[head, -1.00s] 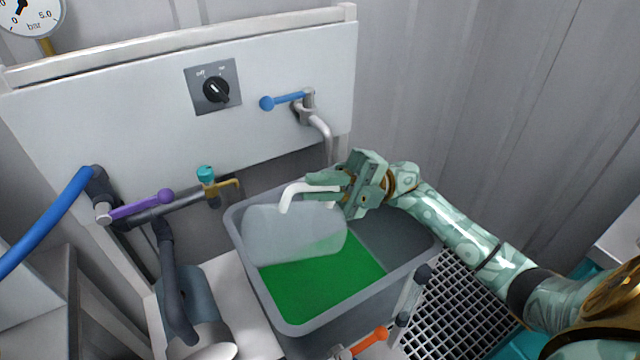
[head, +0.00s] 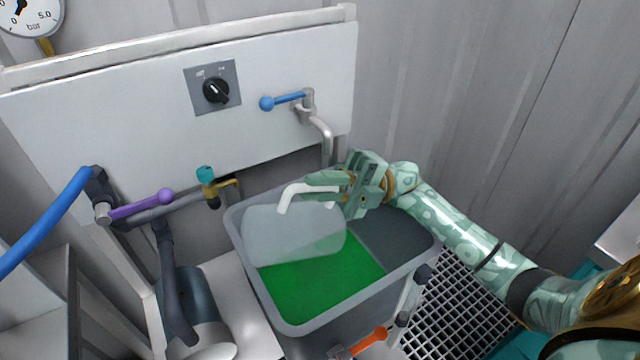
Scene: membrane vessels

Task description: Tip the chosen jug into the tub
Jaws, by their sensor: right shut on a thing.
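A translucent pale jug (head: 292,236) with a white handle (head: 290,196) is tilted inside the grey tub (head: 250,285), over its back left part. My right gripper (head: 328,188) is shut on the jug's handle. Bright green liquid (head: 325,284) covers the tub's floor in front of the jug. I cannot tell whether any liquid is left in the jug. My left gripper is not in view.
A metal spout with a blue lever (head: 285,101) hangs behind the tub. A purple-handled valve (head: 140,204) and a teal-capped tap (head: 206,176) are at left. An orange-handled valve (head: 370,340) stands at the tub's front. A grating (head: 455,310) lies at right.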

